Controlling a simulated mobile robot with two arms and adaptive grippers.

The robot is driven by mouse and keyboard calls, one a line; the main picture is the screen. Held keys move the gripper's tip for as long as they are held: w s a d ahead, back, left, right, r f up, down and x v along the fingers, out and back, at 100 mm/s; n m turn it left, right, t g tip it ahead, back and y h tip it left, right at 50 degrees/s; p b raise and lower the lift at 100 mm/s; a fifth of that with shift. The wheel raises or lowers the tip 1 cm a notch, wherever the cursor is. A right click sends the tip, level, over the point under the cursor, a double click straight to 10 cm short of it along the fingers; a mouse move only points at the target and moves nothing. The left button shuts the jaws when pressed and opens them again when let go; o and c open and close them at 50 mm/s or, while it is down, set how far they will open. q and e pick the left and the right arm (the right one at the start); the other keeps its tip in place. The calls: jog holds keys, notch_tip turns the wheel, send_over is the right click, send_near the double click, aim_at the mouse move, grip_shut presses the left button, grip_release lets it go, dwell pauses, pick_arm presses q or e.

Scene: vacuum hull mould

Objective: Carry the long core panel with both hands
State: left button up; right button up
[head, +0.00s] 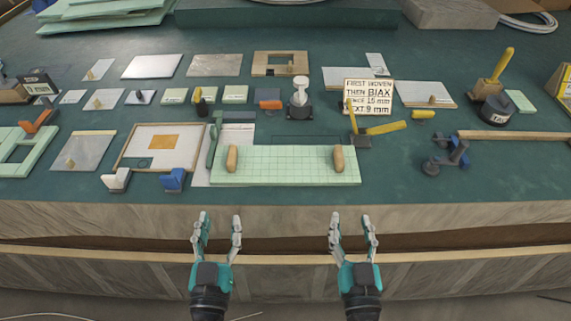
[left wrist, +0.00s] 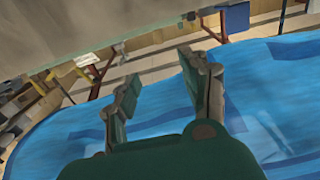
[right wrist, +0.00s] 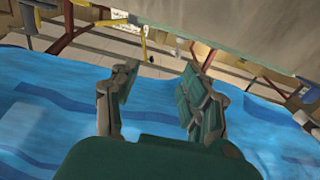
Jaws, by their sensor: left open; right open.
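The long core panel (head: 285,168) is pale green with a grid of lines. It lies flat near the front edge of the green table, with two tan upright handles on it, a left handle (head: 232,159) and a right handle (head: 338,158). My left gripper (head: 219,222) is open and empty in front of the table edge, below the panel's left part. My right gripper (head: 352,222) is open and empty in front of the edge, below the panel's right part. Both also show open in the left wrist view (left wrist: 158,75) and the right wrist view (right wrist: 158,80). Neither touches the panel.
A framed board (head: 185,146), a white block (head: 116,179) and a blue block (head: 173,180) sit left of the panel. Dark clamps (head: 447,158) lie to the right. The table front right of the panel is clear.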

aim_at(229, 165)
pick_arm(q)
jog(key=shift+w, duration=0.15)
pick_arm(e)
jog(key=shift+w, duration=0.15)
pick_arm(q)
jog(key=w, duration=1.7)
jog(key=shift+w, duration=0.1)
pick_arm(e)
jog(key=w, duration=1.7)
jog(key=shift+w, duration=0.1)
pick_arm(q)
grip_shut()
pick_arm(e)
grip_shut()
